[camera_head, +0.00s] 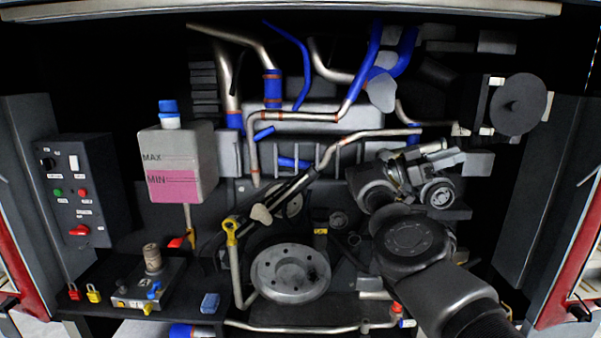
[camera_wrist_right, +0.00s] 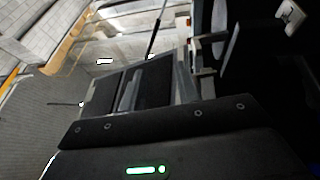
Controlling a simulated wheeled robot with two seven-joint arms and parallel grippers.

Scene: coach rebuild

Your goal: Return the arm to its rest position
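My right arm comes in from the lower right in the head view and bends up at a dark round joint. My right gripper (camera_head: 432,172) is in front of the right part of the engine bay. It is turned to the side, and I see nothing held in it. The gap between the fingertips is not clear. My left arm and gripper are not in view.
Metal pipes with blue hoses (camera_head: 272,88) cross the bay behind the gripper. A round grey pulley (camera_head: 291,273) is left of my arm. A coolant tank (camera_head: 183,190), a dark switch box (camera_head: 76,190) and a blue sponge-like block (camera_head: 210,303) are on the left. Side panels (camera_head: 548,190) bound the bay.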

